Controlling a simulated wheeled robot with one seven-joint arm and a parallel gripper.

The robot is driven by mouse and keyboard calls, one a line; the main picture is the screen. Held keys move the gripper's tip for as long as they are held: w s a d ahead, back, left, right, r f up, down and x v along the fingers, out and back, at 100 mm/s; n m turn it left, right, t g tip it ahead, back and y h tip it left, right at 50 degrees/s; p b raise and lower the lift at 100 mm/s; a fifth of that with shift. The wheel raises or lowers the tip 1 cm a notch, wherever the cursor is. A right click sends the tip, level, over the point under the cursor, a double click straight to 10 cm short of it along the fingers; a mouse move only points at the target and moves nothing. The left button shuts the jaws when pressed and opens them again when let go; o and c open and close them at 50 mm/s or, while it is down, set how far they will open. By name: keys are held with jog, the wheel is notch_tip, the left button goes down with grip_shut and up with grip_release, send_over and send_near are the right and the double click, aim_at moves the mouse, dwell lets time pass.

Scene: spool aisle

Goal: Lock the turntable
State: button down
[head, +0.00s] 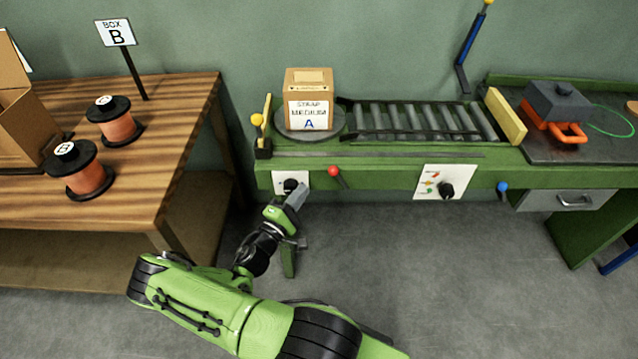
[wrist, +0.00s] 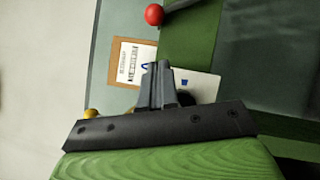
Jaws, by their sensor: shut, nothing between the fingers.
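The turntable (head: 340,126) is a grey disc at the left end of the green bench, with a cardboard box (head: 308,82) labelled "STRAP MEDIUM A" on it. A yellow-ball lever (head: 257,120) stands at its left. A red-ball lever (head: 334,171) sticks out from the bench front. Left of it, a white plate carries a black knob (head: 290,185). My gripper (head: 299,194) is shut and empty, close in front of that knob. In the wrist view the shut fingers (wrist: 157,88) partly hide the plate (wrist: 206,84) and knob; I cannot tell whether they touch.
A roller conveyor (head: 420,121) runs right from the turntable to a yellow stop (head: 506,116). A dial panel (head: 444,182) and a blue-ball lever (head: 502,187) are farther right on the bench front. A wooden table (head: 185,110) with spools stands left. The floor in front is clear.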

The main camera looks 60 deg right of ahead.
aim_at(338, 178)
jog(key=s+d, duration=0.1)
jog(key=s+d+r, duration=0.1)
jog(key=d, duration=0.1)
jog(key=s+d, duration=0.1)
jog(key=d, duration=0.1)
jog(key=shift+s+r+b, duration=0.1)
jog(key=shift+r+b, duration=0.25)
jog(key=shift+r, duration=0.05)
jog(key=shift+r, duration=0.15)
